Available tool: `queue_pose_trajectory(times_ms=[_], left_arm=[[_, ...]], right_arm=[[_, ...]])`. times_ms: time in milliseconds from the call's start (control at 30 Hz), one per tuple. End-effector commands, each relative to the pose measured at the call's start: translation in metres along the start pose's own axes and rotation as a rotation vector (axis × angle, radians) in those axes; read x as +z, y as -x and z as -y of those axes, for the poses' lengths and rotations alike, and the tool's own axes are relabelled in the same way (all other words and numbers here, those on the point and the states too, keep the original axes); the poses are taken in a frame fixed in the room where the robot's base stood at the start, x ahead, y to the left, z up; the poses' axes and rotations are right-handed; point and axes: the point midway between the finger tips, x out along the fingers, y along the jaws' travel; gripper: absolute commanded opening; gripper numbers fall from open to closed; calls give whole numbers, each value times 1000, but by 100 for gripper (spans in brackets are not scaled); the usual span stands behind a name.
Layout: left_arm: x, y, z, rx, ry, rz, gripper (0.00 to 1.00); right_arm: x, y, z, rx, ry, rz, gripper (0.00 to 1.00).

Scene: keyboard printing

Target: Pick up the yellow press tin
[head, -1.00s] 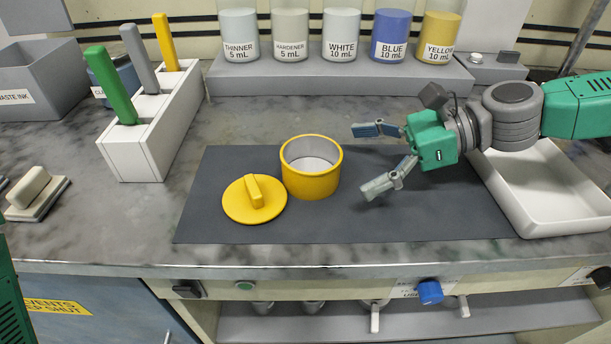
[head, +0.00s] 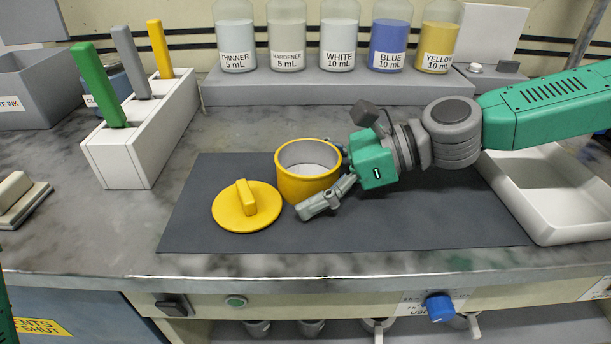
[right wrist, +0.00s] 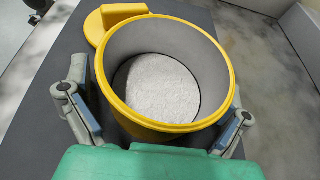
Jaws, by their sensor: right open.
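The yellow press tin (head: 300,187) stands upright and open on the dark mat, with pale material at its bottom. Its yellow lid (head: 236,216) with a bar handle lies flat beside it on the left. My right gripper (head: 330,178) is open at the tin's right side, its near finger in front of the tin and its far finger mostly hidden behind it. In the right wrist view the tin's rim (right wrist: 165,128) lies between the two spread fingers, and the lid (right wrist: 112,18) shows beyond it. Contact cannot be told. My left gripper is out of view.
A white tray (head: 590,232) stands to the right, under my right arm. A white rack (head: 117,163) with green, grey and yellow handles stands at the back left. Labelled ink jars line the back shelf (head: 330,92). The front of the dark mat (head: 400,232) is clear.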

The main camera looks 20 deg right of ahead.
Motion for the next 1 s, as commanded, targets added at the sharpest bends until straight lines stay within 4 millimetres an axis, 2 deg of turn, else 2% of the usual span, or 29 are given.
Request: queue_pose_trajectory(times_ms=[33, 167, 433, 533, 900, 1000], left_arm=[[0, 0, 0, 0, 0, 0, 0], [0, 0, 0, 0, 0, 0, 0], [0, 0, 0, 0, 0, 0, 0], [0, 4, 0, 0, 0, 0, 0], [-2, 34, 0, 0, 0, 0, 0], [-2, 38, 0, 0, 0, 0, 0]], right_arm=[[0, 0, 0, 0, 0, 0, 93], [0, 0, 0, 0, 0, -1, 47], [1, -1, 0, -1, 1, -3, 47], [7, 2, 0, 0, 2, -3, 47], [73, 30, 0, -2, 5, 0, 47], [85, 35, 1, -1, 3, 0, 47]])
